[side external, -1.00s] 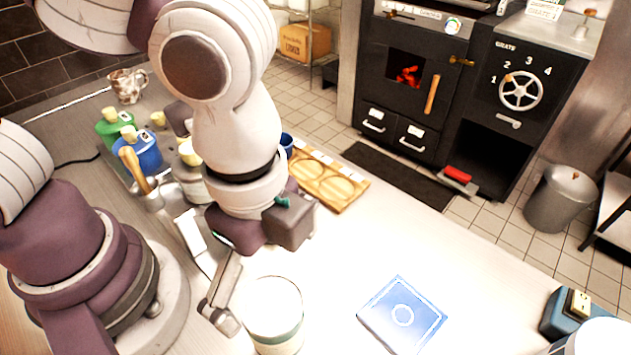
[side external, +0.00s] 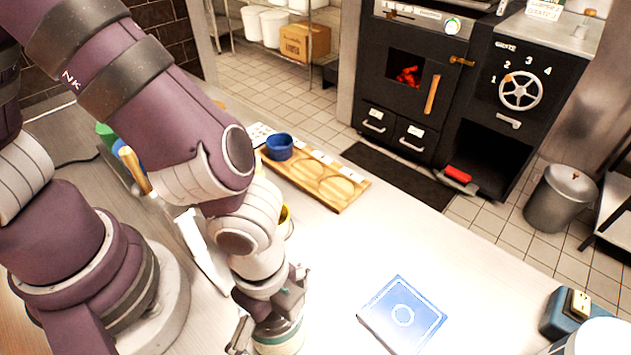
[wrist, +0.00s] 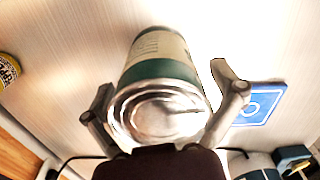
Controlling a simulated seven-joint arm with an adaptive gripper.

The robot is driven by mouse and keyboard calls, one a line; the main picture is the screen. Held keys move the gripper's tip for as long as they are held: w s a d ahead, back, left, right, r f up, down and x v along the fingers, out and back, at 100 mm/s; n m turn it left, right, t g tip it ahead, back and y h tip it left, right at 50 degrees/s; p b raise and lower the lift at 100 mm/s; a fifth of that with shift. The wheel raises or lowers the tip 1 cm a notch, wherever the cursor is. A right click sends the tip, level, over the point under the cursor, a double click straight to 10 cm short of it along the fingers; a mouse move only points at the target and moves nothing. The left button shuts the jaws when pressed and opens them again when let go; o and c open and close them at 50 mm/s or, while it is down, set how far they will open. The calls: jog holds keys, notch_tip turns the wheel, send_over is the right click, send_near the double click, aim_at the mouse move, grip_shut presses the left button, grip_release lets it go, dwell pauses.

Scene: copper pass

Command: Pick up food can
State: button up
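The food can (side external: 280,337) stands on the pale counter near the front edge of the side external view, mostly hidden by my gripper. In the wrist view the can (wrist: 163,55) shows its metal lid, a green band and a cream label. My gripper (side external: 265,335) is over the can from above. In the wrist view the fingers of my gripper (wrist: 170,98) are spread on either side of the can, with a gap at the right finger. Contact at the left finger is hard to tell.
A blue square mat (side external: 403,314) lies right of the can on clear counter (side external: 350,250). A wooden tray (side external: 315,180) with a blue cup (side external: 279,147) is behind. A yellow-labelled can (wrist: 8,70) shows at the wrist view's left edge. A blue box (side external: 565,315) stands far right.

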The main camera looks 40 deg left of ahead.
jog(key=c, duration=0.8)
